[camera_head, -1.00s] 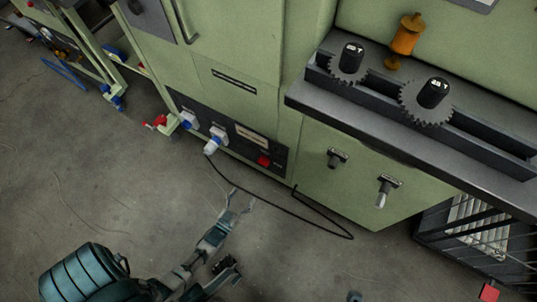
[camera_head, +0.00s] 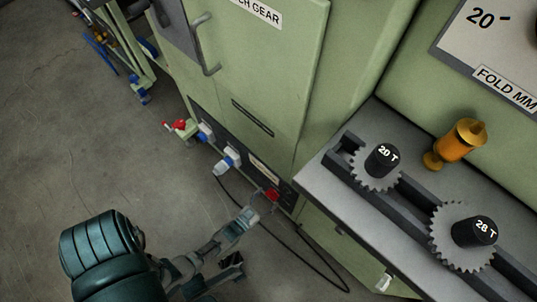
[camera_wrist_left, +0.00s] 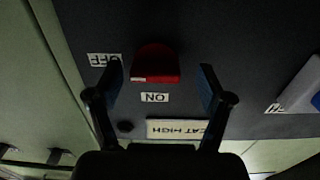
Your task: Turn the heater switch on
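The heater switch is a red rocker (camera_wrist_left: 156,64) on a dark panel, with an upside-down OFF label (camera_wrist_left: 103,60) and ON label (camera_wrist_left: 155,97) beside it. The red switch also shows in the head view (camera_head: 271,194), low on the green machine. My left gripper (camera_head: 258,206) is right in front of it. In the left wrist view my left gripper (camera_wrist_left: 160,72) is open, its two fingers on either side of the switch, with nothing between them but the panel behind. I cannot tell whether a finger touches the switch. My right gripper is out of view.
Blue-white plugs (camera_head: 228,160) stick out of the panel left of the switch, and a black cable (camera_head: 300,255) loops on the floor. A grey shelf (camera_head: 345,212) with gears juts out at right.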

